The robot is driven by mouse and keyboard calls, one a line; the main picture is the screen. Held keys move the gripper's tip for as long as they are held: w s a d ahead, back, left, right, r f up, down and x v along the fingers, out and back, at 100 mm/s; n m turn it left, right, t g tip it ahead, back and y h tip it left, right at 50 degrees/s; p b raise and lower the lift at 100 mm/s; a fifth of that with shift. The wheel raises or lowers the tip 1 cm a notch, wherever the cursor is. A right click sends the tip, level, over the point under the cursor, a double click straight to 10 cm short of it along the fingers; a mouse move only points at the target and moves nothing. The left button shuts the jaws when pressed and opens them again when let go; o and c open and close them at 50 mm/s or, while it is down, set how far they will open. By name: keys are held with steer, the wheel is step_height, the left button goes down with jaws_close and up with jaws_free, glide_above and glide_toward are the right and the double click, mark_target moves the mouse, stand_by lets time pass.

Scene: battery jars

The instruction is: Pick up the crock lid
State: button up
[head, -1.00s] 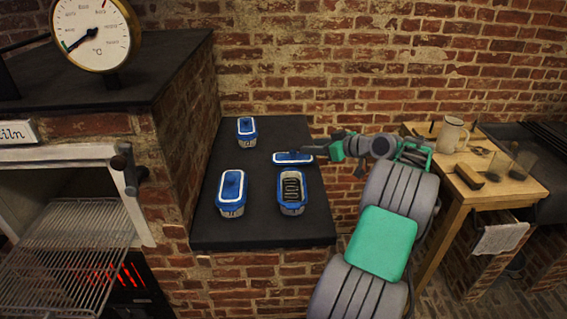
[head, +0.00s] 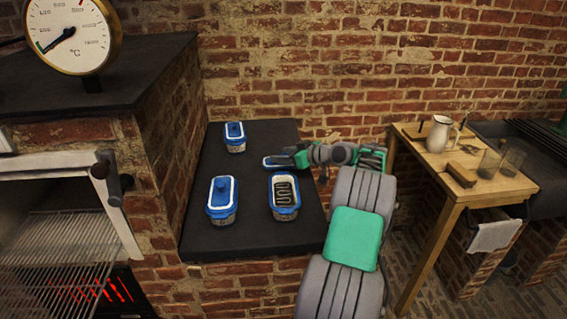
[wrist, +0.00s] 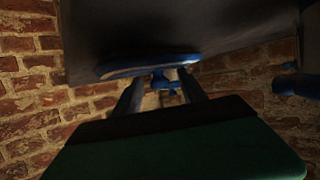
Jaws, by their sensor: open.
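The loose blue crock lid (head: 269,162) lies on the dark slab behind an open blue-rimmed crock (head: 284,212) with a dark coil inside. My gripper (head: 291,160) is at the lid's right end and hides part of it in the head view. In the wrist view the blue lid (wrist: 150,66) is just beyond my fingertips. My gripper (wrist: 162,88) is open there, with a small blue shape between its fingers; I cannot tell whether that is the lid's knob or something farther off. Contact with the lid cannot be made out.
Two lidded blue crocks stand on the slab (head: 250,248), one at front left (head: 222,213) and one at back left (head: 235,146). A kiln with a dial gauge (head: 68,38) is at left. A wooden table (head: 440,185) with a jug (head: 438,134) is at right.

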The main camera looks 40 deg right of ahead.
jaws_close()
stand_by(0.3)
stand_by(0.3)
